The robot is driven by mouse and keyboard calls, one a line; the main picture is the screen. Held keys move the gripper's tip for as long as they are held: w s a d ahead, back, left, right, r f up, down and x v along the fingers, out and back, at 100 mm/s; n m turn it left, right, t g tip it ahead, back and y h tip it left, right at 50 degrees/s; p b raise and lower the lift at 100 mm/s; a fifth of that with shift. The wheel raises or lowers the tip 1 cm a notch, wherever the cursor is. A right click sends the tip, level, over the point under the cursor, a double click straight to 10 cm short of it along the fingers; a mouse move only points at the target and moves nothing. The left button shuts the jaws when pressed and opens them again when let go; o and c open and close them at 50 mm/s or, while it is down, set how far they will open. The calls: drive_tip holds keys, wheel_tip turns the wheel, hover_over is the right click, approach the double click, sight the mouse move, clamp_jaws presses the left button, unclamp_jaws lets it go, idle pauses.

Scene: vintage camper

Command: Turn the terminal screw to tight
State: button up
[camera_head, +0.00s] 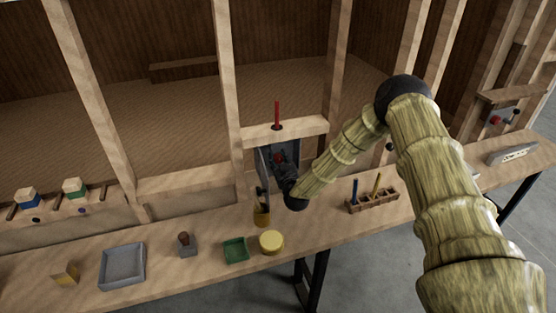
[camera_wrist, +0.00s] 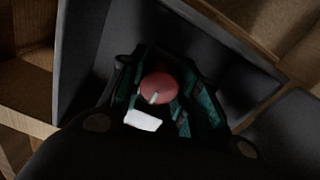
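The terminal screw appears as a round red knob (camera_wrist: 158,86) with a pale mark on its face. It also shows as a small red spot (camera_head: 279,158) in the head view, on a dark grey panel between wooden posts. My gripper (camera_wrist: 168,88) is right in front of the panel, with its dark, teal-padded fingers spread to either side of the knob. It also shows in the head view (camera_head: 283,172), where its fingertips are hard to make out. The fingers look open around the knob; whether a pad touches it is unclear.
A red rod (camera_head: 277,114) stands on the crosspiece above the panel. On the bench (camera_head: 205,271) below are a cup with tools (camera_head: 262,214), a yellow round tub (camera_head: 271,242), a green tray (camera_head: 236,249), a grey tray (camera_head: 122,265) and a wooden rack (camera_head: 373,202).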

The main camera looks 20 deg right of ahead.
drive_tip(key=shift+c, duration=0.9)
